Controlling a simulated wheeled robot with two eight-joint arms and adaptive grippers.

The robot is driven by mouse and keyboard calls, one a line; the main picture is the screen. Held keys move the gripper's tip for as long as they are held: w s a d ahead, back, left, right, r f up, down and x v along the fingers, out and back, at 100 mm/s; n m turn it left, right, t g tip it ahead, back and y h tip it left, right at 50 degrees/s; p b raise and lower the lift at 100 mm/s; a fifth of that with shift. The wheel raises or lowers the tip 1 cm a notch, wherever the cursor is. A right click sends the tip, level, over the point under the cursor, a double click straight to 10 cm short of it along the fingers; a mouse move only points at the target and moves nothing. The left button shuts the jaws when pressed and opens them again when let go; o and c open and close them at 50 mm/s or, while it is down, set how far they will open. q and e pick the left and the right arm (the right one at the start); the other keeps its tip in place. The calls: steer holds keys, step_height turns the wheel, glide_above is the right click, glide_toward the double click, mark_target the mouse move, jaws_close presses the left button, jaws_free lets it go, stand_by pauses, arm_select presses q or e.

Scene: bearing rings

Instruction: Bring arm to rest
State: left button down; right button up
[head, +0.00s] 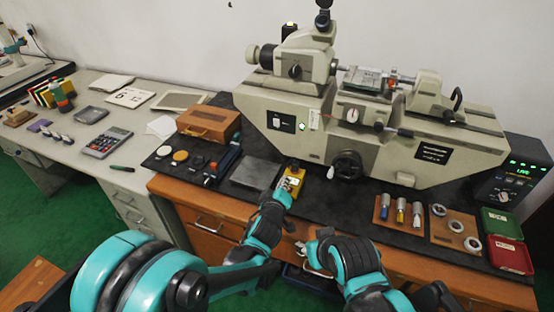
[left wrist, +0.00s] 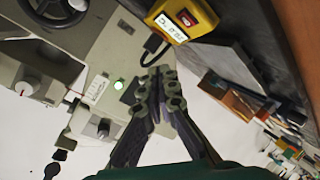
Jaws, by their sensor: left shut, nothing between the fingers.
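My left arm reaches in from the left in the head view. Its gripper (head: 283,196) is at the front of the bench, close by the yellow device with a display (head: 291,180). In the left wrist view the left gripper's fingers (left wrist: 162,78) are together with nothing between them, and the yellow device (left wrist: 185,18) shows beyond them. I cannot tell whether they touch it. My right arm is bent low at the bench's front edge, with its gripper (head: 312,256) partly hidden and its finger state unclear. Several bearing rings (head: 456,226) lie on a wooden board at the right.
A large grey measuring machine (head: 330,110) stands along the back of the dark bench mat. A wooden box (head: 208,122), a grey plate (head: 255,173), several small cylinders (head: 400,213), green and red trays (head: 510,254) and a black control box (head: 513,172) surround it. A side desk stands left.

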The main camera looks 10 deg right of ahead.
arm_select(q)
steer(key=s+a+r+m+g+y, duration=0.1)
steer(key=s+a+r+y, duration=0.15)
steer(key=a, duration=0.85)
steer(key=s+a+r+m+g+y, duration=0.1)
steer(key=s+a+r+y, duration=0.2)
steer(key=a, duration=0.9)
steer(key=s+a+f+m+g, duration=0.1)
steer(key=s+a+g, duration=0.1)
steer(key=s+a, duration=0.3)
steer(key=s+a+f+m+g, duration=0.2)
steer(key=s+a, duration=0.4)
steer(key=s, duration=0.7)
steer(key=shift+s, duration=0.25)
